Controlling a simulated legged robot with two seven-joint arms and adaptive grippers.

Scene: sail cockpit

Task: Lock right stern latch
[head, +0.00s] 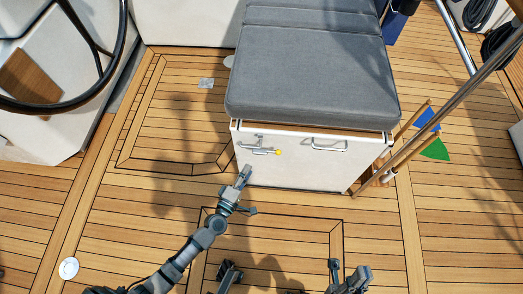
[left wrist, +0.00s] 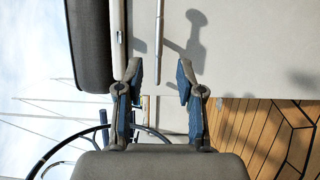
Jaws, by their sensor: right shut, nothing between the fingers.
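The latch (head: 258,148) with a yellow knob (head: 278,152) is on the upper left of the white seat box (head: 300,170). My left gripper (head: 244,172) is just below and left of it. In the left wrist view my left gripper (left wrist: 158,82) is open. A thin metal bar (left wrist: 160,35) reaches between its fingertips in the picture; I cannot tell whether they touch. A shadow with a knob shape lies on the white panel. My right gripper (head: 362,273) is low in the head view, shut and empty, away from the box.
A grey cushion (head: 305,80) covers the box, and a second metal handle (head: 326,144) is on its front at the right. A steering wheel (head: 118,50) stands at the left. Poles with blue and green flags (head: 434,150) lean at the right.

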